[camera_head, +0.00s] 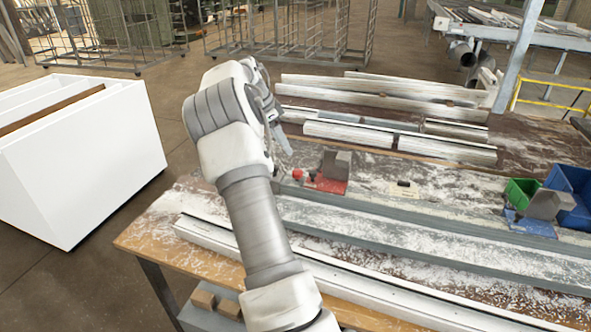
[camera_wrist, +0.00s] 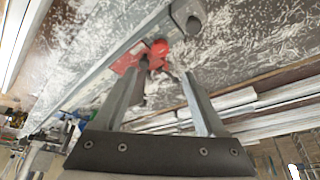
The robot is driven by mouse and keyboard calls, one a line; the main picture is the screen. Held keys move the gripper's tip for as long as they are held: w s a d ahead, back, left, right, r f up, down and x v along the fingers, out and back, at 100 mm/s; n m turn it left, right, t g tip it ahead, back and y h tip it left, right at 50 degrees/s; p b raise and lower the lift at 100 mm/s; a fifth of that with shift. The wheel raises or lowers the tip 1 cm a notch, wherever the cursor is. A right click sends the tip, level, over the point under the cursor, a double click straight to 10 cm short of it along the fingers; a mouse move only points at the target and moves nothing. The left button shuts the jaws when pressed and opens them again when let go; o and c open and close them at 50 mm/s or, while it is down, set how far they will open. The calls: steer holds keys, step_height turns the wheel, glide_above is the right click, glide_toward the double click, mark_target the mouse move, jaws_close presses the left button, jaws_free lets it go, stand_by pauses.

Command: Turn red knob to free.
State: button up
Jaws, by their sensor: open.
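The red knob (camera_head: 297,174) sits at the left end of a red clamp base (camera_head: 327,186) with a grey block on the dusty bench. In the wrist view the red knob (camera_wrist: 159,47) shows just beyond the fingertips, beside the red base (camera_wrist: 128,58). My gripper (camera_wrist: 163,74) is open and empty, its two fingers pointing toward the knob, apart from it as far as I can tell. In the head view my gripper (camera_head: 284,145) is partly hidden behind my arm, above and left of the knob.
A long grey rail (camera_head: 430,232) and a white profile (camera_head: 350,282) run along the bench (camera_head: 150,238). White profiles (camera_head: 395,97) lie behind. A blue clamp (camera_head: 530,222) and green and blue bins (camera_head: 521,192) stand at right. A white cabinet (camera_head: 80,170) stands at left.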

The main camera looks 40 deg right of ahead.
mark_target(297, 171)
steer(key=x, duration=1.2)
steer(key=shift+a, duration=0.1)
jaws_close()
